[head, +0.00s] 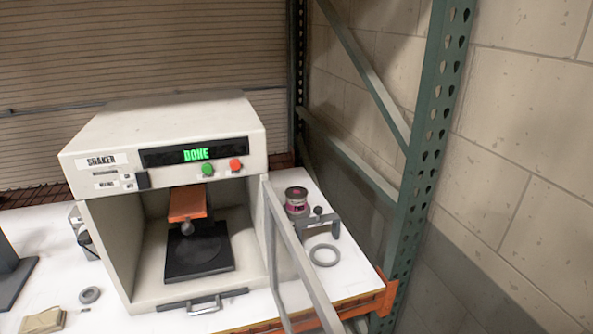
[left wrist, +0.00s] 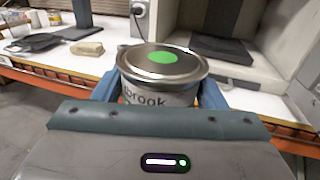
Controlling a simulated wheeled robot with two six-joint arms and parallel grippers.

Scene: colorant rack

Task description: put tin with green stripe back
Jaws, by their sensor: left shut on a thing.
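A metal tin (left wrist: 163,62) with a round green mark on its lid and grey lettering on a pale label is in the left wrist view. No green stripe shows on the visible part of its side. My left gripper (left wrist: 160,92) is shut around the tin, one blue finger on each side, and holds it upright in front of the white table edge. The lower part of the tin is hidden by the gripper. The shaker (head: 165,155) has a green "DONE" display, its door (head: 298,262) stands open, and no tin is on its black plate. Neither gripper shows in the head view.
A tin with a magenta label (head: 297,207) and a grey ring (head: 325,255) are right of the shaker. A green rack upright (head: 425,140) stands at the right.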

